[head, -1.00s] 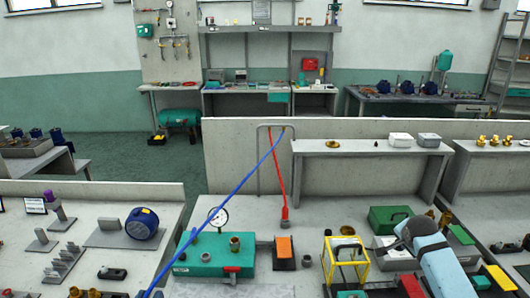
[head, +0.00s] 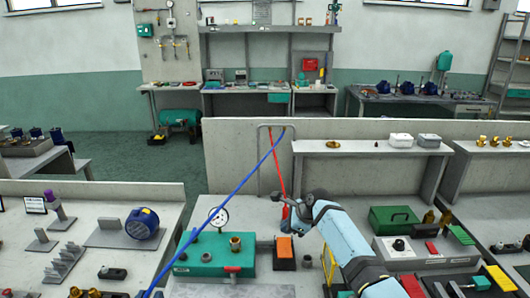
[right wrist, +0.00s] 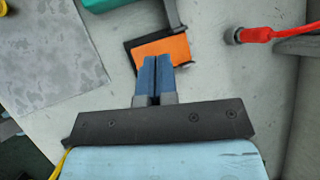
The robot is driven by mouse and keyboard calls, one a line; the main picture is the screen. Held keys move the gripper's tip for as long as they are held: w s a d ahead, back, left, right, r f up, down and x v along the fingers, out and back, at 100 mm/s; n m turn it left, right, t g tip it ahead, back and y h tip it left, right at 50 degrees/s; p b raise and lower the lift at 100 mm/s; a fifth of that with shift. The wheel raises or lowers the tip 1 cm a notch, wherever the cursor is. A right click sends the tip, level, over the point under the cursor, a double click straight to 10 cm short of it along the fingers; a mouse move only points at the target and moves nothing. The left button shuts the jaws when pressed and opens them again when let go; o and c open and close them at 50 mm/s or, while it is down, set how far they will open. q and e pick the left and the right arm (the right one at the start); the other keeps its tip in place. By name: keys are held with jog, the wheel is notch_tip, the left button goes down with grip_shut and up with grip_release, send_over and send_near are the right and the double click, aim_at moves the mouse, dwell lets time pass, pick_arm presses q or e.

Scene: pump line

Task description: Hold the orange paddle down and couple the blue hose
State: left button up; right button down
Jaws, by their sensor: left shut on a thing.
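The orange paddle (head: 284,248) is on a dark base right of the teal pump block (head: 205,262). In the right wrist view the paddle (right wrist: 163,50) is ahead of my right gripper (right wrist: 156,62). Its two blue fingers are together, with nothing seen between them. The fingertips overlap the paddle's lower edge in that picture; I cannot tell whether they touch it. The blue hose (head: 220,205) runs from the wall frame down left and leaves the head view at the bottom. Its lower end and my left gripper are out of view. A brass port (head: 235,244) stands on the block.
A gauge (head: 218,217) stands behind the block. The red hose (head: 276,170) hangs beside the blue one; its fitting (right wrist: 233,36) shows in the wrist view. My right arm covers part of the yellow frame (head: 327,262). A green case (head: 393,220) stands to the right.

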aim_at(285, 251)
jog(key=shift+f, duration=3.2)
pick_arm(q)
jog(key=shift+f, duration=0.1)
pick_arm(e)
jog(key=shift+f, duration=0.15)
